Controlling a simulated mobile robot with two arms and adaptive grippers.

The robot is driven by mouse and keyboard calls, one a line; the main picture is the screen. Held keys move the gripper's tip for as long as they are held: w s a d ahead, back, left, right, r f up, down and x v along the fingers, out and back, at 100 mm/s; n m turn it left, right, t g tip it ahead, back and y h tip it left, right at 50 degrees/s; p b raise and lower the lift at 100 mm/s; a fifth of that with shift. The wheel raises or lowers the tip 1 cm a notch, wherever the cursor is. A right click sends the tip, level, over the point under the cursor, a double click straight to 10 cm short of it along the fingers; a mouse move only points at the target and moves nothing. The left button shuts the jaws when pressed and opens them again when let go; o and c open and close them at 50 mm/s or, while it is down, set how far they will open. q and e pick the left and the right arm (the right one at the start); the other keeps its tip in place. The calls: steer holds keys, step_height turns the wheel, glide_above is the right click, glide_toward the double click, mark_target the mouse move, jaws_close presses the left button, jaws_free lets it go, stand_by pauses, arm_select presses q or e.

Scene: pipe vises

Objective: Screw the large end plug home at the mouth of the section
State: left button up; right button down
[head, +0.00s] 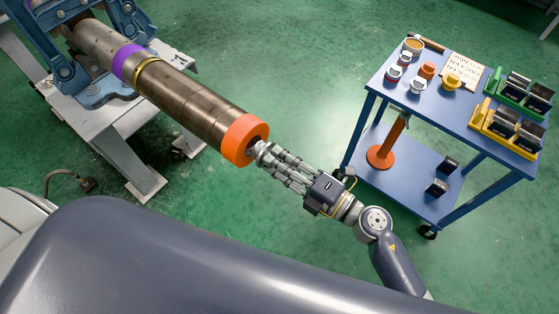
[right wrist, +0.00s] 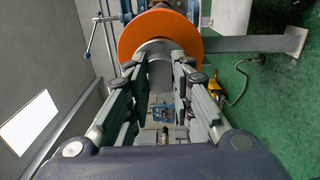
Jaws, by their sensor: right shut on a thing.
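The section is a long brown metal pipe (head: 185,95) with a purple band and a brass ring, reaching from the blue vise (head: 95,85) toward the middle of the head view. The large orange end plug (head: 246,138) sits at its near mouth. In the right wrist view the plug (right wrist: 158,35) is an orange disc with a grey boss (right wrist: 158,50) in its middle. My right gripper (head: 262,152) is shut on this boss, in line with the pipe. The fingers (right wrist: 158,68) lie on both sides of it. Thread depth is hidden. My left gripper is not in view.
A blue cart (head: 425,110) on the right holds small plugs and cups, a paper sheet, and green and yellow racks (head: 500,125) of dark parts. An orange stand (head: 382,155) is on its lower shelf.

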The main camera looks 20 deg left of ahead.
steer(key=shift+p+x, duration=0.5)
steer(key=shift+x, duration=1.05)
stand_by(0.9)
steer(key=c, duration=1.3)
jaws_free()
steer(key=shift+f, duration=0.1)
steer(key=shift+s+d, duration=0.1)
steer(key=shift+d, duration=0.1)
steer(key=v, duration=1.1)
steer(key=shift+d, duration=0.35)
